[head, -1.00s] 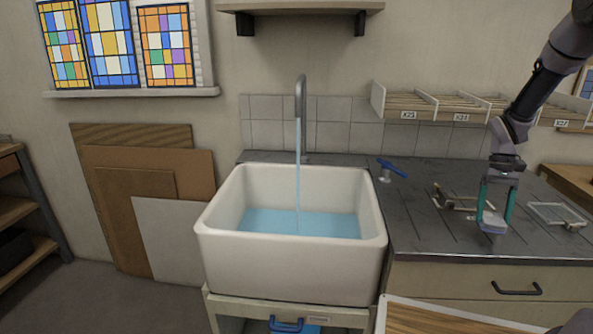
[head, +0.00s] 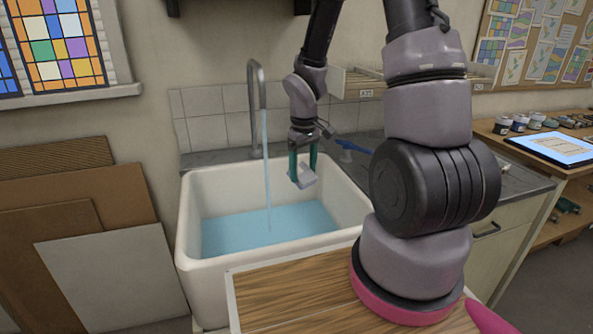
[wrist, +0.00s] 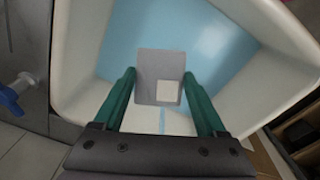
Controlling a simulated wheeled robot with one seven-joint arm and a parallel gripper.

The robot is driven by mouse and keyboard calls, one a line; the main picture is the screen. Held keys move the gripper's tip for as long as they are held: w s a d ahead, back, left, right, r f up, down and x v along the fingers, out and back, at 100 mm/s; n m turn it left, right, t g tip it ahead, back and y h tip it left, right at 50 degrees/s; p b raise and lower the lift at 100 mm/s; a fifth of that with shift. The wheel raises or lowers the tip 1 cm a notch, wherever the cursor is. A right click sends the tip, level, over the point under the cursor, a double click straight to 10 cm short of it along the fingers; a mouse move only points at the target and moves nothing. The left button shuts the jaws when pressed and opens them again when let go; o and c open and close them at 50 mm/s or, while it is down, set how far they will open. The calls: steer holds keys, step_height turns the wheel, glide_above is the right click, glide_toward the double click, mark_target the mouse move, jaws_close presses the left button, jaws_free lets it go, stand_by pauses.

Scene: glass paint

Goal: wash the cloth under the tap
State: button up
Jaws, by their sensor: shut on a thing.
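My gripper (head: 304,164) has green fingers and is shut on a small grey cloth (head: 303,177), held above the right part of the sink. In the wrist view the cloth (wrist: 158,66) is a flat grey piece with a pale square, between the fingers and over blue water. The white sink (head: 190,232) holds blue water (head: 245,236). The tap (head: 254,85) stands at the sink's back, and a stream of water (head: 267,165) falls from it into the basin. The cloth is to the right of the stream and apart from it in the head view.
A blue lever (head: 350,145) is on the dark counter right of the sink; it also shows in the wrist view (wrist: 10,100). A wooden board (head: 290,300) lies in front. Shelf dividers (head: 355,84) are on the wall behind my arm. Sheets (head: 110,270) lean at left.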

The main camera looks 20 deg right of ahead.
steer(key=shift+s+a+r+n+t, duration=0.15)
steer(key=shift+s+a, duration=0.1)
steer(key=shift+s, duration=0.2)
steer(key=shift+s+a+r+n+t, duration=0.15)
steer(key=shift+s+a, duration=0.1)
steer(key=shift+s, duration=0.2)
steer(key=shift+w+a, duration=0.1)
steer(key=shift+a, duration=0.05)
steer(key=w+a+f, duration=0.1)
steer(key=w+a, duration=0.1)
steer(key=w, duration=0.4)
steer(key=w+a+f, duration=0.1)
steer(key=w+a, duration=0.2)
steer(key=w, duration=0.3)
steer(key=shift+w+f, duration=0.25)
steer(key=shift+f, duration=0.15)
steer(key=shift+w+d, duration=0.25)
steer(key=shift+d, duration=0.25)
steer(key=shift+s+a, duration=0.1)
steer(key=shift+a, duration=0.05)
steer(key=shift+s+a, duration=0.15)
steer(key=shift+a, duration=0.25)
